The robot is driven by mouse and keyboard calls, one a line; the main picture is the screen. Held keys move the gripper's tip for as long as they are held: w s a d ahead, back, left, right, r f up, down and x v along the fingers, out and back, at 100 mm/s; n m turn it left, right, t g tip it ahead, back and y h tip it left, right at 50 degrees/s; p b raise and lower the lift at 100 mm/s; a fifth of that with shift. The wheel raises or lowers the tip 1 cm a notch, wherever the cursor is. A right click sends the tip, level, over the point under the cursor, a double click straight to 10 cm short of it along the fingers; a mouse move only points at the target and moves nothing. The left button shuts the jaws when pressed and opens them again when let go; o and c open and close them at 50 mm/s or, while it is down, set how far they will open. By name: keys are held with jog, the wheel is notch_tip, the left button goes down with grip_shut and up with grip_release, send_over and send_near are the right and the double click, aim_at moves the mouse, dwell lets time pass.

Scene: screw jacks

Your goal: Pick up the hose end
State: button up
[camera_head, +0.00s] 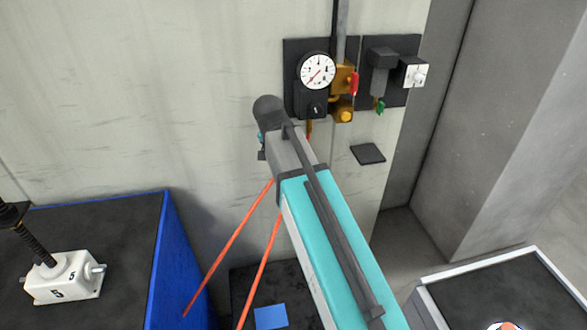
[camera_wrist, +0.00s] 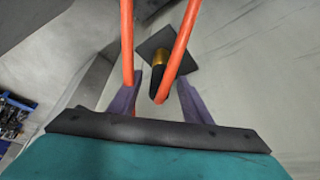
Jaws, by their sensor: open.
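An orange hose (camera_head: 228,245) shows in the head view as two strands running down from beside my arm toward the floor. In the wrist view the orange hose (camera_wrist: 181,45) again shows as two strands crossing in front of the fingers. A brass and black fitting, which looks like the hose end (camera_wrist: 157,72), appears between the fingertips, partly covered by the right strand. My gripper (camera_wrist: 160,82) is open, with its purple fingers on either side of this fitting. I cannot tell whether they touch it. In the head view my arm hides the fingers.
A wall panel with a round gauge (camera_head: 317,71) and a red-handled brass valve (camera_head: 346,84) is beyond my arm. A small dark plate (camera_head: 368,154) is on the wall. A blue-edged table (camera_head: 110,240) with a white screw jack (camera_head: 64,278) stands left. A white-edged table (camera_head: 500,285) stands right.

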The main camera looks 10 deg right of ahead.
jog(key=shift+p+x, duration=0.95)
jog(key=shift+x, duration=1.15)
jog(key=shift+d, duration=0.1)
grip_shut()
